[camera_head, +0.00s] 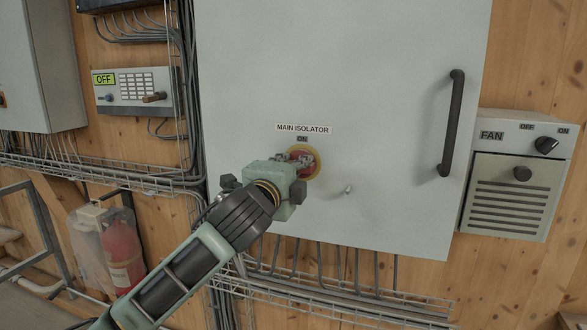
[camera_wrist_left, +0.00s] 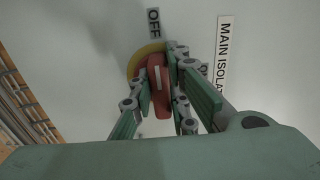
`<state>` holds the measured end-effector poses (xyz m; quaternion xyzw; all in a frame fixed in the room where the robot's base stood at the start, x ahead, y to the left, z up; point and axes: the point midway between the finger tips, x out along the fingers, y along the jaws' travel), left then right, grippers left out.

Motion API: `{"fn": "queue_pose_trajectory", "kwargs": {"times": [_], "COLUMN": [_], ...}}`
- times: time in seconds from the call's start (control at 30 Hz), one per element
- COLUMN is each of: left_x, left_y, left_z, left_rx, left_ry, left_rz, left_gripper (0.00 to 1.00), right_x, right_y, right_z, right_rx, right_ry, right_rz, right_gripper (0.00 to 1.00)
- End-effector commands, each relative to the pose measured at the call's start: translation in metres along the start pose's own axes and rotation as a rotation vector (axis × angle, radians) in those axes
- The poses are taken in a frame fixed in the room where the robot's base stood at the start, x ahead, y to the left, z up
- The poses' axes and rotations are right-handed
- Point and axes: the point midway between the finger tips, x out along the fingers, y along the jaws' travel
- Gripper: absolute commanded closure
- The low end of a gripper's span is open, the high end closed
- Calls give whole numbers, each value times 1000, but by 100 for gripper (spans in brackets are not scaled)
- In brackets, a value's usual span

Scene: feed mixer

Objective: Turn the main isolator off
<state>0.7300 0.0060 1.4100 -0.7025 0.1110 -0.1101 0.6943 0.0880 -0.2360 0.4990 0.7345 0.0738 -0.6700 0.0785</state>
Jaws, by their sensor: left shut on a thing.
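The main isolator (camera_head: 313,158) is a red rotary handle on a yellow round plate, set on the grey cabinet door under the label "MAIN ISOLATOR" (camera_head: 303,128). An "ON" label sits just above it. My left gripper (camera_head: 296,163) is at the isolator and partly covers it. In the left wrist view the red handle (camera_wrist_left: 158,85) stands between the two fingers, which are shut on it. An "OFF" label (camera_wrist_left: 154,23) shows beside the yellow plate in that view. My right gripper is not in view.
The cabinet door has a long black handle (camera_head: 453,122) on the right and a small knob (camera_head: 348,189) below right of the isolator. A fan unit (camera_head: 513,178) is at the right. Cables and wire trays run left and below. A fire extinguisher (camera_head: 122,255) stands lower left.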

Motion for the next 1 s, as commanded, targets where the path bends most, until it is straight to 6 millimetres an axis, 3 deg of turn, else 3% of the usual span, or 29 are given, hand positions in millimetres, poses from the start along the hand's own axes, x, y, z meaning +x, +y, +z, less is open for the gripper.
{"fn": "queue_pose_trajectory", "kwargs": {"times": [0.3, 0.33, 0.53, 0.87, 1.0], "left_x": [0, 0, 0, -1, -11], "left_y": [0, 0, 0, 0, 1], "left_z": [1, 1, 1, 0, 1], "left_rx": [-6, -6, -5, -3, -3], "left_ry": [-2, -2, -1, 0, 0], "left_rz": [1, 1, 1, 1, 1], "left_gripper": [100, 83, 66, 66, 66], "right_x": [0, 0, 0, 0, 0], "right_y": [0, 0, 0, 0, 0], "right_z": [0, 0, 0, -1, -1], "right_rx": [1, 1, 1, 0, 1], "right_ry": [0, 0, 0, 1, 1], "right_rz": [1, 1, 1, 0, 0], "right_gripper": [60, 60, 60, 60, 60]}}
